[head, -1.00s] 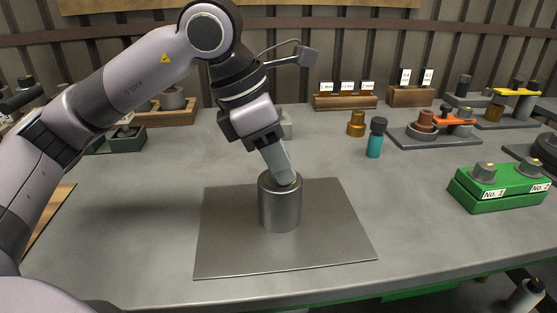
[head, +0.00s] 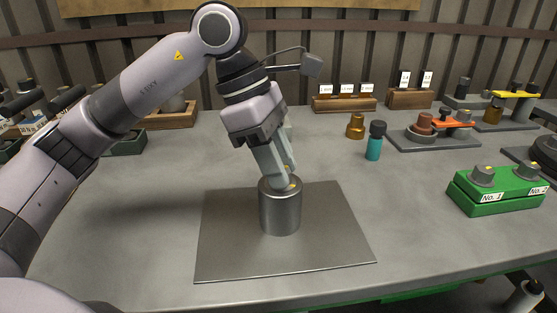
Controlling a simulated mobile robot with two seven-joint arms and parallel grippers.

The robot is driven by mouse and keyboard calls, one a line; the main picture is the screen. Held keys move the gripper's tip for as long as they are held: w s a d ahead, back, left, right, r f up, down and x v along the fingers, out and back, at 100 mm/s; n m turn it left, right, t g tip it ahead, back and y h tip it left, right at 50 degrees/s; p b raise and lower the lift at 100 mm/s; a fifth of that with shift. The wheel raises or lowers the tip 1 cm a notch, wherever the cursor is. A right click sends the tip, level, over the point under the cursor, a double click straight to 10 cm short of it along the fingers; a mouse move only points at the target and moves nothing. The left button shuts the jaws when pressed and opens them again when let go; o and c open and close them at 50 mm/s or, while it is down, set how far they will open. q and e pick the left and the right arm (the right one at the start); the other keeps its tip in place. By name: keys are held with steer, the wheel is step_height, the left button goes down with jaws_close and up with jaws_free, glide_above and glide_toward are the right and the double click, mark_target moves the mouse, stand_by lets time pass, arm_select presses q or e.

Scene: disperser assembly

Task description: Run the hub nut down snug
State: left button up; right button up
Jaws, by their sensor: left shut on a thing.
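A grey metal cylinder (head: 281,212) stands upright on a flat square plate (head: 335,235) in the middle of the table. My left gripper (head: 284,184) reaches down into its open top, with both fingers tilted. The fingers are shut on a small part at the cylinder's mouth, which I take to be the hub nut. The fingers and the rim hide most of it, and only a small yellowish spot shows beside the fingertips. How far down the nut sits cannot be seen. My right gripper is not in view.
A brass piece (head: 355,126) and a teal bottle with a dark cap (head: 374,142) stand behind right. A green block labelled No. 1 and No. 2 (head: 497,197) is at the right. Fixtures with orange and yellow bars stand behind it. The table around the plate is clear.

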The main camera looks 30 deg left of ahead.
mark_target(261, 181)
arm_select(q)
steer(key=shift+r, duration=0.1)
steer(key=o, duration=1.1)
steer(key=shift+c, duration=0.2)
steer(key=p+v, duration=0.1)
steer(key=v, duration=0.6)
